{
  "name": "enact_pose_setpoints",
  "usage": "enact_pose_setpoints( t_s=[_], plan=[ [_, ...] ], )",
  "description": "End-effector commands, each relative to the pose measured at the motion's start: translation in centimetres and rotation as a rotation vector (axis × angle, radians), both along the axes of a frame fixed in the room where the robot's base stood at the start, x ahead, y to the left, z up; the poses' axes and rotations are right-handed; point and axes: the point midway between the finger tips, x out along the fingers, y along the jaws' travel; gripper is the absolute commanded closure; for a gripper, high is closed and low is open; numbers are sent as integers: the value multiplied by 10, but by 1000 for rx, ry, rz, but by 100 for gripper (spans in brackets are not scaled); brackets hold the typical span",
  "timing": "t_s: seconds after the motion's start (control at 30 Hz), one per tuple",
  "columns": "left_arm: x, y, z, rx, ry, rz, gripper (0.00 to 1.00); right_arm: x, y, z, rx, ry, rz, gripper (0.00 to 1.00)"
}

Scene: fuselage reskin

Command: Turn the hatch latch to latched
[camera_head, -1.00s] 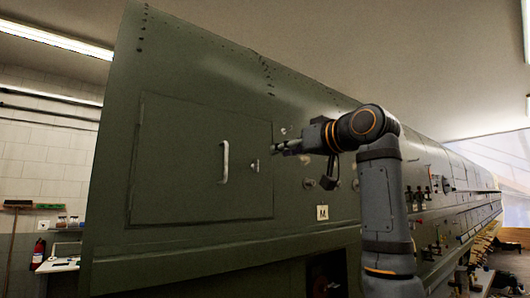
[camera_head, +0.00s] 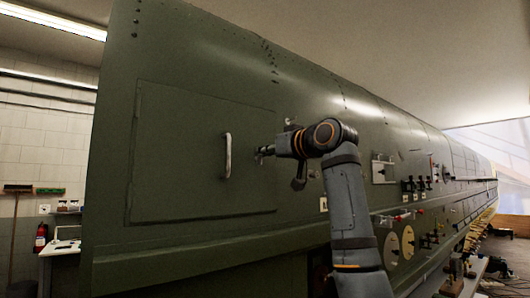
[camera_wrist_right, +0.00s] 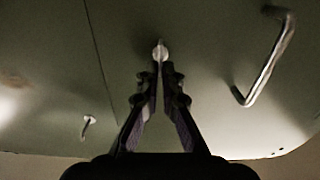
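The hatch (camera_head: 180,150) is a large flat green panel, flush in the fuselage side, with a pale bar handle (camera_head: 228,156). The small latch (camera_wrist_right: 160,50) shows as a pale knob in the right wrist view, to the left of the handle (camera_wrist_right: 265,62); in the head view my gripper largely hides it. My right gripper (camera_head: 263,152) is at the latch, just right of the handle. In the right wrist view its fingertips (camera_wrist_right: 160,72) are close together right at the knob. Whether they grip it or only flank it is unclear. My left gripper is not in view.
The fuselage skin runs back to the right, with several switches, dials (camera_head: 392,250) and fittings on it. A bench (camera_head: 440,280) stands at lower right. A fire extinguisher (camera_head: 41,236) and broom (camera_head: 14,225) are by the left wall. The space before the hatch's left part is clear.

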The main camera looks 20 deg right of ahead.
Motion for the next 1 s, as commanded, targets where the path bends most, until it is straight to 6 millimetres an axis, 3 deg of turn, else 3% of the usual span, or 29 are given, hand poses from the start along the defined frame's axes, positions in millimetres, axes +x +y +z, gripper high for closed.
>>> enact_pose_setpoints(
  t_s=[0.2, 0.47, 1.0],
  plan=[
    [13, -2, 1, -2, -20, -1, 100, 0, 0, 1, 2, -2, -1, 100],
    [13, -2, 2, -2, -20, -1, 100, 0, -2, 1, 56, 18, -1, 100],
    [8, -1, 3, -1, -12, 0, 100, 3, -9, -1, 477, 170, -2, 100]
  ],
)
